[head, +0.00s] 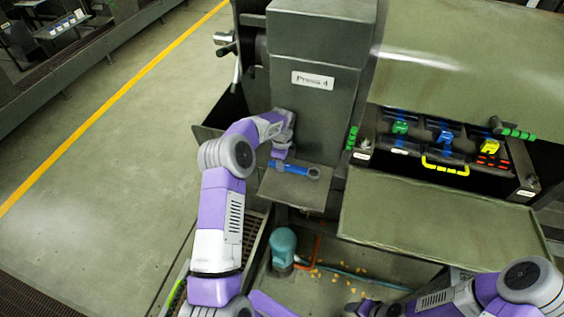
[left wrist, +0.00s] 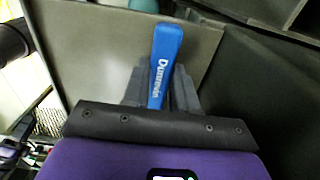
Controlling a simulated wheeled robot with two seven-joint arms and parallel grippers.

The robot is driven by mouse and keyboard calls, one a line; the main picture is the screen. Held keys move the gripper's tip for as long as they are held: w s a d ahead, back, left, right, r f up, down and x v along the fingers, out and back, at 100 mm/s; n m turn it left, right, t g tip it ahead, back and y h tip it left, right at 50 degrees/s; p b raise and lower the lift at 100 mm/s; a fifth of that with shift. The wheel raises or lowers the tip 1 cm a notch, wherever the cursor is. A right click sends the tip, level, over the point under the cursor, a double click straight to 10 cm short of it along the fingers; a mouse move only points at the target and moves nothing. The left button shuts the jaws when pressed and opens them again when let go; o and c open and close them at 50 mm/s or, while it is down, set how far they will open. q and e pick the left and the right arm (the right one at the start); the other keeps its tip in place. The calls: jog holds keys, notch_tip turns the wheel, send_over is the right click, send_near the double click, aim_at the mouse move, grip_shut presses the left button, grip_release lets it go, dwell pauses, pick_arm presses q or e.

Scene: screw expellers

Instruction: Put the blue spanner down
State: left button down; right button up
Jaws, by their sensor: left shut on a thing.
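The blue spanner (head: 291,168) lies along the small metal shelf (head: 290,197) on the front of the press in the head view; its ring end points right. My left gripper (head: 277,158) is at the spanner's left end. In the left wrist view, the left gripper (left wrist: 160,92) is shut on the blue handle (left wrist: 166,58), which sticks out past the fingertips over the grey shelf plate (left wrist: 95,50). I cannot tell whether the spanner touches the shelf. My right arm shows at the lower right of the head view; whether its gripper is open is unclear.
The press (head: 314,110), labelled "Press 4", stands right behind the shelf. A black tray with coloured tools and a yellow handle (head: 445,166) is at the right. Below the shelf are a teal motor (head: 283,247) and scattered yellow bits. A bare metal cover (head: 435,222) is at the lower right.

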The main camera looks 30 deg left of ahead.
pick_arm(q)
jog(key=shift+f, duration=0.1)
jog(key=c, duration=0.9)
grip_release()
jog(key=shift+f, duration=0.1)
jog(key=shift+r, duration=0.25)
notch_tip(320, 180, up, 12)
